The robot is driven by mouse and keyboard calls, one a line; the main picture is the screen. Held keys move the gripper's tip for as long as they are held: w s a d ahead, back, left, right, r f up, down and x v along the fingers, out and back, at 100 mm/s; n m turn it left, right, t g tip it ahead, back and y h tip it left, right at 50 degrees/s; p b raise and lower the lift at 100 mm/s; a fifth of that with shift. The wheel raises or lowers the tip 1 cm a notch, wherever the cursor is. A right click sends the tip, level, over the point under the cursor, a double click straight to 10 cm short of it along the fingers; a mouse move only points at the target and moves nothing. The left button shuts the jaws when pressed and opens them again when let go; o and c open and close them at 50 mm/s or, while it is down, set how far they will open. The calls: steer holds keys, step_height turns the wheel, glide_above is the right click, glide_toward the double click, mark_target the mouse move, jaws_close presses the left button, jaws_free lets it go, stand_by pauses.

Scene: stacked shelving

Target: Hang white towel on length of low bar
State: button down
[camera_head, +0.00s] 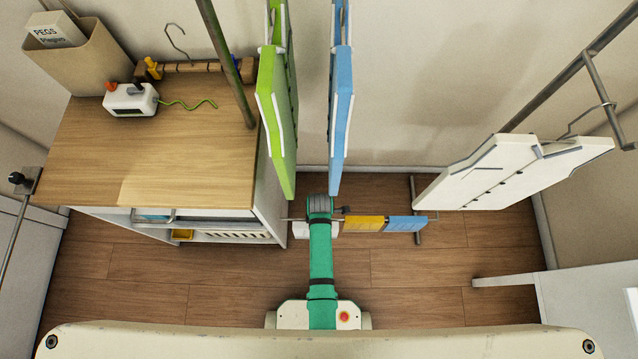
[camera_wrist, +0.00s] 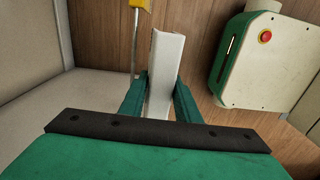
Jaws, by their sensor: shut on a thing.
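The white towel (camera_wrist: 165,62) is upright in the wrist view, between the two green fingers of my gripper (camera_wrist: 158,92). My gripper is shut on it. In the head view, a white patch of the towel (camera_head: 302,230) shows beside my green arm, which hides my fingers and most of the towel. The low bar (camera_head: 432,217) runs left to right there, close to the towel. In the wrist view the bar (camera_wrist: 135,52) passes just left of the towel. I cannot tell whether they touch. A yellow towel (camera_head: 363,223) and a blue towel (camera_head: 406,224) hang on the bar, right of my arm.
A wooden-topped cabinet (camera_head: 170,150) stands left of the bar. Green (camera_head: 275,120), blue (camera_head: 341,110) and white (camera_head: 500,175) hanging garments are above and beyond the bar. A white piece of furniture (camera_head: 590,305) stands at the right. Floor (camera_head: 420,265) is clear in front of the bar's right part.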

steer(key=shift+w, duration=3.35)
steer(key=shift+s+f, duration=0.1)
steer(key=shift+f, duration=8.1)
steer(key=c, duration=1.3)
jaws_free()
steer(key=shift+c, duration=0.2)
steer(key=shift+r, duration=3)
